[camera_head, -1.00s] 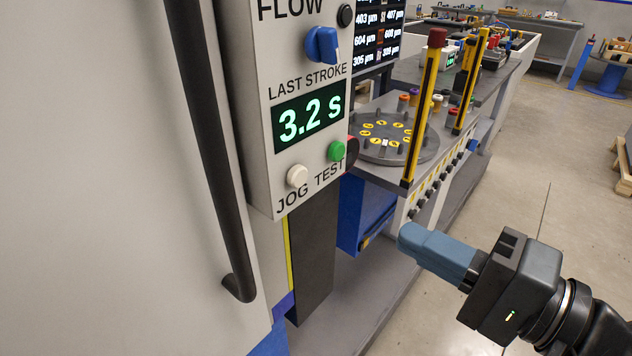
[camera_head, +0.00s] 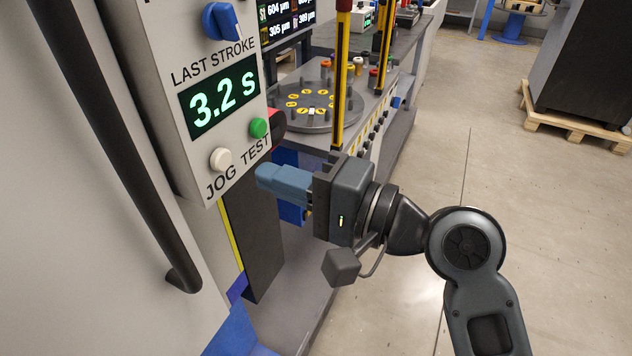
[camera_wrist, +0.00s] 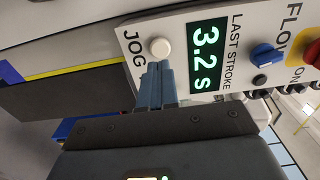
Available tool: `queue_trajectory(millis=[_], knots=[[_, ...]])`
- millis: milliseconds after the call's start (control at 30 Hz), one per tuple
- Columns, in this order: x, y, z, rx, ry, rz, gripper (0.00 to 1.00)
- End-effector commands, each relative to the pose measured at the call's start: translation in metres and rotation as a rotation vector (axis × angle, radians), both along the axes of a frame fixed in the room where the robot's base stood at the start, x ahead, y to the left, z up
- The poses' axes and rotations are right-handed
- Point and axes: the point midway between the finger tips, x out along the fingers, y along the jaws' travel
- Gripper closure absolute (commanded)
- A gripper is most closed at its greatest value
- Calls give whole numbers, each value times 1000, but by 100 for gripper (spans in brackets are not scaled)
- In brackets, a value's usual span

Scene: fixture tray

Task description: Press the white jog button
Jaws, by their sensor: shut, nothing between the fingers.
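The white jog button (camera_head: 221,159) is a round cap on the light control panel (camera_head: 165,45), above the word JOG and left of the green TEST button (camera_head: 258,127). My gripper (camera_head: 262,176) is shut and empty, its blue fingers to the right of and a little below the jog button in the head view, with a gap between. In the wrist view, the white jog button (camera_wrist: 160,48) appears just beyond the tips of my gripper (camera_wrist: 158,66). I cannot tell the exact distance there.
A green display (camera_head: 219,97) reads 3.2 S above the buttons, with a blue knob (camera_head: 221,21) higher up. A long black handle (camera_head: 110,130) runs down at the left. A round fixture table (camera_head: 310,112) and yellow-black posts (camera_head: 341,80) stand behind my gripper.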

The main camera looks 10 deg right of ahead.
Motion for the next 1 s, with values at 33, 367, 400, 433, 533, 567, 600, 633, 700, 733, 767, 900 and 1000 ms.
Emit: queue_trajectory(millis=[33,367,400,433,533,567,600,633,700,733,767,900,1000], knots=[[5,9,2,1,-1,4,100],[29,38,1,-1,-1,1,100],[30,39,1,0,0,1,100],[30,40,0,0,0,1,100],[31,41,0,0,0,0,100],[31,40,0,0,0,0,100],[31,40,0,0,0,0,100],[31,40,0,0,0,0,100],[31,40,0,0,0,0,100],[31,40,0,0,0,0,100],[31,40,0,0,0,0,100],[37,49,2,1,0,2,100],[44,57,2,1,-1,2,100]])
